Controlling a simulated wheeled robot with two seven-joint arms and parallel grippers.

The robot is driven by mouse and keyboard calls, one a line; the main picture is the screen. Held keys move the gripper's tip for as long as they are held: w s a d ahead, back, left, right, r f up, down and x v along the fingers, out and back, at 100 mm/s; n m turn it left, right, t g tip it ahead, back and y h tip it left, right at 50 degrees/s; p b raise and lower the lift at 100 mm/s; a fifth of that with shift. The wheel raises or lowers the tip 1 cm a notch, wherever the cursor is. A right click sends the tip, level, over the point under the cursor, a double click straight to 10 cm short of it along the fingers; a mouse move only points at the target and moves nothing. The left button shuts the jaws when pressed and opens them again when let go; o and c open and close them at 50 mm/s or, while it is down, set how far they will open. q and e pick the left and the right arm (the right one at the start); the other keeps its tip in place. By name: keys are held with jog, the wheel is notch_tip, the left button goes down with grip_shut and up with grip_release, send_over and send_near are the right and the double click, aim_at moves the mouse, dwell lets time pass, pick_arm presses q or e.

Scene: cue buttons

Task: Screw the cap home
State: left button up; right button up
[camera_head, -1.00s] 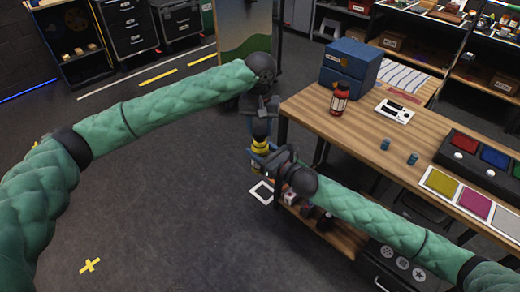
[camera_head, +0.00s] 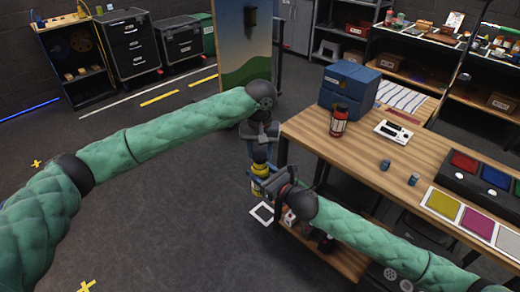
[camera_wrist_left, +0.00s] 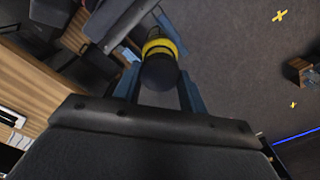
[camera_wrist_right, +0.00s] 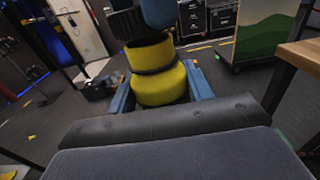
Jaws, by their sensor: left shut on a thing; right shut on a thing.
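A yellow bottle-like body (camera_head: 259,169) with dark bands stands roughly upright between my two grippers, off the table's left edge. My left gripper (camera_head: 260,150) is above, shut on the dark round cap (camera_wrist_left: 159,73), whose end faces the left wrist camera between the blue fingers. My right gripper (camera_head: 259,181) is below, shut on the yellow body, which also shows in the right wrist view (camera_wrist_right: 160,87) between its fingers. Cap and body are in line. The fingers partly hide the joint, and I cannot tell whether the cap is fully seated.
The wooden table (camera_head: 365,155) is to the right, close to the grippers. It carries a red bottle (camera_head: 339,121), a blue box (camera_head: 348,88), two small blue pieces (camera_head: 385,164) and coloured panels (camera_head: 442,204). Open floor (camera_head: 170,220) lies to the left.

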pick_arm(q)
jog(key=shift+f, duration=0.35)
jog(key=shift+f, duration=0.55)
dwell(0.5)
